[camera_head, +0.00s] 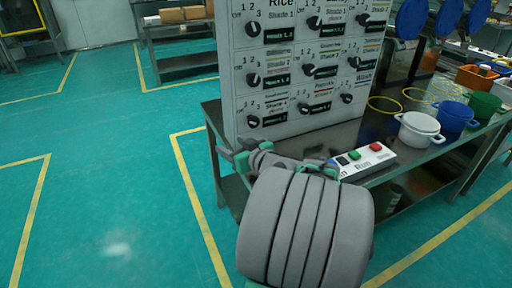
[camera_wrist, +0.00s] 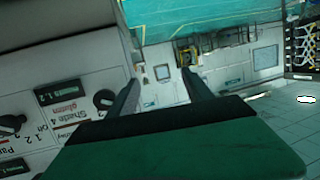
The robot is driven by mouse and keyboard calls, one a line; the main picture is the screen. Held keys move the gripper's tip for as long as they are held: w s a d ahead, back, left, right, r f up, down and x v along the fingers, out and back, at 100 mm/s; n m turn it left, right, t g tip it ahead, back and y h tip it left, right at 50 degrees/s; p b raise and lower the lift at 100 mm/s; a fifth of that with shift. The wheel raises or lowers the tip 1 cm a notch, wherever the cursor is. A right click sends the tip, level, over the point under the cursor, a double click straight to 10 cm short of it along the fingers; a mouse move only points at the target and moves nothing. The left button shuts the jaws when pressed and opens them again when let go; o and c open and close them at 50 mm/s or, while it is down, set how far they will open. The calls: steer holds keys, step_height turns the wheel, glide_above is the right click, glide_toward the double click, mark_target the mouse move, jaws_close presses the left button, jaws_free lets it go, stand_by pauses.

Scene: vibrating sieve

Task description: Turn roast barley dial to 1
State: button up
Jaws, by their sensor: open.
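A white dial panel (camera_head: 285,60) stands on the metal table, with several black knobs in rows, each marked 1 and 2 and Off. Most labels are too small to read, and I cannot tell which knob is roast barley. The lower-left knob (camera_head: 253,121) is the one nearest my gripper (camera_head: 230,152), which is at the panel's lower-left edge. In the wrist view my gripper (camera_wrist: 160,77) is open and empty, its fingers apart. A black knob (camera_wrist: 103,99) appears beside the left finger, apparently not between the fingers, and another knob (camera_wrist: 10,124) is further left.
The table (camera_head: 405,152) carries a button box (camera_head: 362,161) with red and green buttons, a white pot (camera_head: 418,130), a blue pot (camera_head: 455,118) and yellow rings (camera_head: 384,105). A shelf with boxes (camera_head: 172,15) stands behind. The green floor at left is clear.

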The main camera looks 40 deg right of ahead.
mark_target(255, 123)
steer(key=s+d+r+m+t+h+b, duration=0.15)
steer(key=s+d+h, duration=0.3)
steer(key=d, duration=0.45)
steer(key=shift+m+t, duration=0.35)
steer(key=shift+m, duration=0.1)
steer(key=p+x, duration=0.1)
steer(key=x, duration=0.6)
steer(key=shift+w+d+f, duration=0.1)
steer(key=shift+w, duration=0.1)
steer(key=shift+c, duration=0.2)
jaws_close()
